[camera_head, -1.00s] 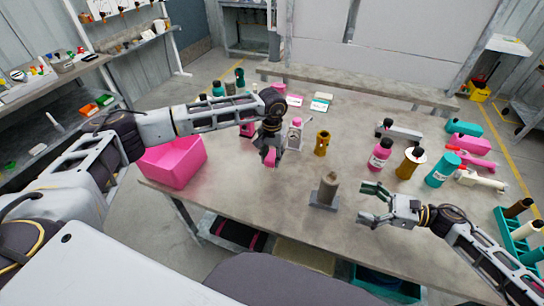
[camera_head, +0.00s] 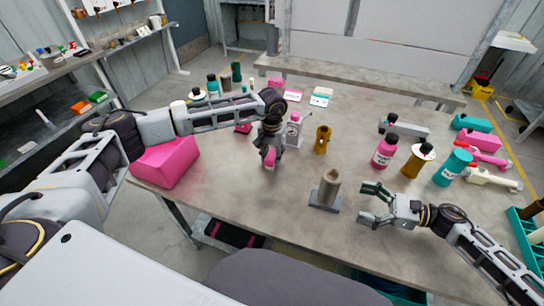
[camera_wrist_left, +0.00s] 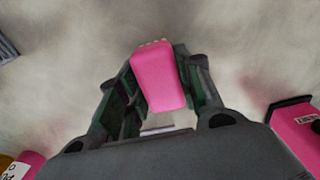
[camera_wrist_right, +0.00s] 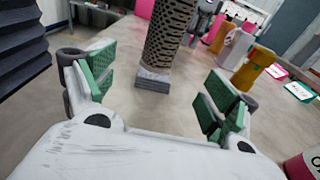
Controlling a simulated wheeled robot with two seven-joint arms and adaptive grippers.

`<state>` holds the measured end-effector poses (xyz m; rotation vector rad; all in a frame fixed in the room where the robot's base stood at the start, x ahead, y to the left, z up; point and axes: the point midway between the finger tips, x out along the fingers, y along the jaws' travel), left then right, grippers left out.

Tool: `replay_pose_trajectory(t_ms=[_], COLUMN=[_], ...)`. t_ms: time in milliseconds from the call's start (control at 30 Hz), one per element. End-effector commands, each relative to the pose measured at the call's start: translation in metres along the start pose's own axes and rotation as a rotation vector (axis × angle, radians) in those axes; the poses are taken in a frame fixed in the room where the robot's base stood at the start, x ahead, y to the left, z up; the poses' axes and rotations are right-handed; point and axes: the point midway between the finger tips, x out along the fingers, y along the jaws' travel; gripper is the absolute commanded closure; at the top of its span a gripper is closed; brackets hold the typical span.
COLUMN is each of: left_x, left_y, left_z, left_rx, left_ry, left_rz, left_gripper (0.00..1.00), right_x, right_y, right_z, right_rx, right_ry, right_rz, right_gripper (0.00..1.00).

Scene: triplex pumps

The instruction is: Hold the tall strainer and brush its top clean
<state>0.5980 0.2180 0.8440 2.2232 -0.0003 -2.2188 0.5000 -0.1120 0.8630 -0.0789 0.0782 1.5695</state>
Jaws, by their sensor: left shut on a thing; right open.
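The tall strainer (camera_head: 329,187) stands upright on a grey base near the table's front edge. It shows in the right wrist view as a dark perforated cylinder (camera_wrist_right: 170,38); its top is cut off there. My right gripper (camera_head: 371,203) is open and empty, just right of the strainer and apart from it. Its green-padded fingers are spread in the right wrist view (camera_wrist_right: 157,90). My left gripper (camera_head: 270,150) is shut on a pink brush (camera_wrist_left: 158,78) above the table, left of and behind the strainer. Pale bristles show at the brush's far end.
A pink box (camera_head: 165,162) stands at the table's left edge. A brown-yellow cylinder (camera_head: 322,139) stands behind the strainer. Pink (camera_head: 384,151), amber (camera_head: 417,160) and teal (camera_head: 453,167) bottles stand to the right. Table around the strainer is clear.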

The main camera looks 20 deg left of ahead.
Motion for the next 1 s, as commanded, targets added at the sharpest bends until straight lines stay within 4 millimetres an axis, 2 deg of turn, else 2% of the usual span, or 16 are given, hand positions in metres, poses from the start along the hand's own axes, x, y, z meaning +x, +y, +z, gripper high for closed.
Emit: replay_pose_trajectory(t_ms=[467, 1000], left_x=[-0.003, -0.023], left_y=[0.0, 0.0], left_z=[0.001, 0.001], left_rx=[0.0, 0.0], left_ry=[-0.003, -0.001], left_rz=[-0.001, 0.0], left_gripper=[0.84, 0.84], right_x=[0.009, 0.054], right_y=[0.0, 0.0], right_z=[0.001, 0.002], right_rx=[0.001, 0.0], right_ry=[-0.001, -0.001], right_rz=[0.0, 0.001], right_gripper=[0.13, 0.13])
